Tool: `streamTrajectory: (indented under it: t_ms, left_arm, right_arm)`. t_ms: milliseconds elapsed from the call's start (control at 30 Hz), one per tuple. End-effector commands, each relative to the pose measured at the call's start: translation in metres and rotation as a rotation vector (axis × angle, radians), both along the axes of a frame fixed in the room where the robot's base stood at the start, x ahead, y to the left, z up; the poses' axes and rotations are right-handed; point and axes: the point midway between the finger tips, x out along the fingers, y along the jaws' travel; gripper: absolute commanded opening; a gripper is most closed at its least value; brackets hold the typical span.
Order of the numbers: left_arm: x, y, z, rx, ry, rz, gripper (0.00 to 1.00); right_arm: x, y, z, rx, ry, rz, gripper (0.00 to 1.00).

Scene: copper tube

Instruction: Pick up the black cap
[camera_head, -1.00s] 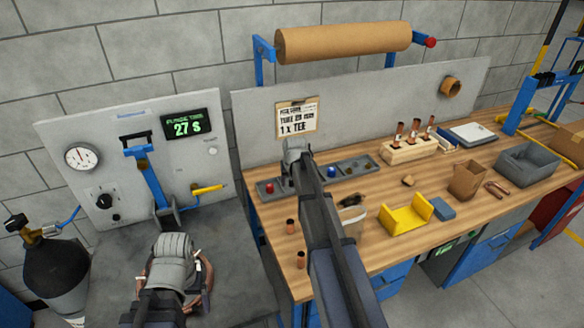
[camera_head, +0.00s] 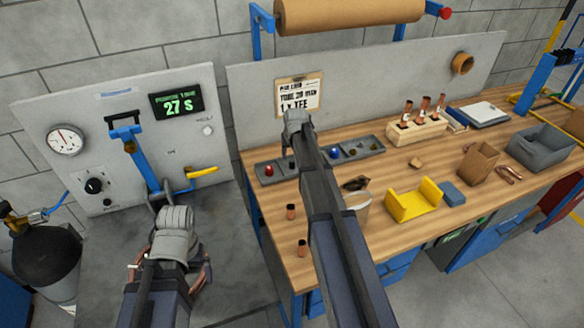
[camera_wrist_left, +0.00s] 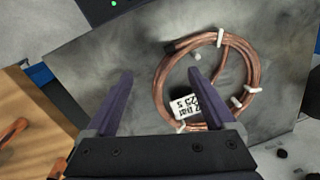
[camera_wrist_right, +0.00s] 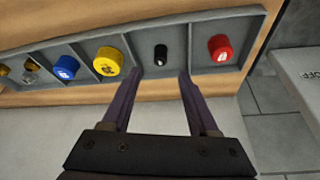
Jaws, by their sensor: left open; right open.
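The black cap (camera_wrist_right: 160,54) stands in its own compartment of the grey divided tray (camera_wrist_right: 188,32) in the right wrist view. A red cap (camera_wrist_right: 220,47) is in the compartment on its right and a yellow cap (camera_wrist_right: 108,62) in the one on its left. My right gripper (camera_wrist_right: 158,76) is open and empty, with its fingertips on either side of the black cap's position; I cannot tell the height gap. My left gripper (camera_wrist_left: 168,75) is open and empty above the coiled copper tube (camera_wrist_left: 160,85).
A blue cap (camera_wrist_right: 66,67) is further along the tray. A yellow cradle (camera_head: 413,203) and a wooden rack of copper fittings (camera_head: 418,130) stand to the right. The back panel rises close behind.

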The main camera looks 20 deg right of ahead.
Motion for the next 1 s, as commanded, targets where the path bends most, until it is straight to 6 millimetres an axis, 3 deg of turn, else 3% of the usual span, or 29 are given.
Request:
streamTrajectory:
  t_ms: [167, 533, 833, 1000]
  left_arm:
    - [0.000, 0.000, -0.006, 0.000, 0.000, 0.000, 0.89]
    - [0.000, 0.000, -0.048, 0.000, 0.000, 0.000, 0.89]
    - [0.000, 0.000, -0.049, 0.000, 0.000, 0.000, 0.89]
    - [0.000, 0.000, -0.049, 0.000, 0.000, 0.000, 0.89]
  right_arm:
    - [0.001, 0.000, -0.006, 0.000, 0.000, 0.000, 0.60]
    - [0.012, -0.004, -0.048, 0.000, 0.000, 0.000, 0.60]
    - [0.013, -0.005, -0.049, 0.000, 0.000, 0.000, 0.60]
    - [0.013, -0.005, -0.049, 0.000, 0.000, 0.000, 0.42]
